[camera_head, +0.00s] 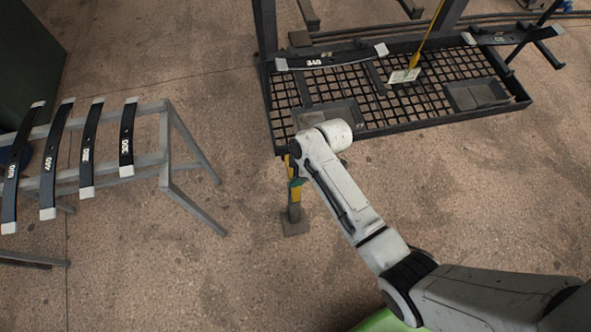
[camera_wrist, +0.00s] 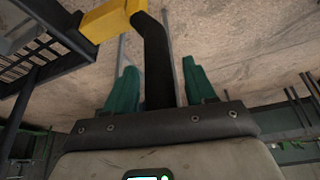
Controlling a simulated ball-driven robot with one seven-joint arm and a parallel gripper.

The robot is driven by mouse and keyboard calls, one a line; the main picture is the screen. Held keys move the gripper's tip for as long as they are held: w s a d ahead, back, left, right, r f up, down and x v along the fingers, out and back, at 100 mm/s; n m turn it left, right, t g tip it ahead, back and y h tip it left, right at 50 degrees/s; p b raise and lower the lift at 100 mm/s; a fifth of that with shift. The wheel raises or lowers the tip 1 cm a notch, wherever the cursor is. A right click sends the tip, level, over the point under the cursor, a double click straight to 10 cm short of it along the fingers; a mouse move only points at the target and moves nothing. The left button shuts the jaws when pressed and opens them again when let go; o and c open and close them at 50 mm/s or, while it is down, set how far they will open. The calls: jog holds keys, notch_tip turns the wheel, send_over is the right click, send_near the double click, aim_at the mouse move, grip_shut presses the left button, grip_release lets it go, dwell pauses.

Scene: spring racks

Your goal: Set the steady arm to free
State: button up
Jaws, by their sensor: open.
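The steady arm shows in the wrist view as a yellow piece (camera_wrist: 108,20) with a dark bar (camera_wrist: 157,62) running down from it. My gripper (camera_wrist: 160,82) is open, with one green finger on each side of the dark bar. Gaps show between the bar and both fingers. In the head view, a yellow part (camera_head: 294,192) stands by the front left corner of the rack, above a dark foot plate (camera_head: 294,226). My gripper (camera_head: 296,182) is there too, mostly hidden behind my forearm. I cannot tell which setting the steady arm is in.
A dark rack with a mesh deck (camera_head: 400,118) stands behind, carrying a leaf spring marked 340 (camera_head: 330,58) and a tag on a yellow cord (camera_head: 404,76). A grey stand (camera_head: 165,150) at left holds several springs. Open floor lies between.

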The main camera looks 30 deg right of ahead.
jog(key=shift+c, duration=0.2)
grip_shut()
dwell(0.3)
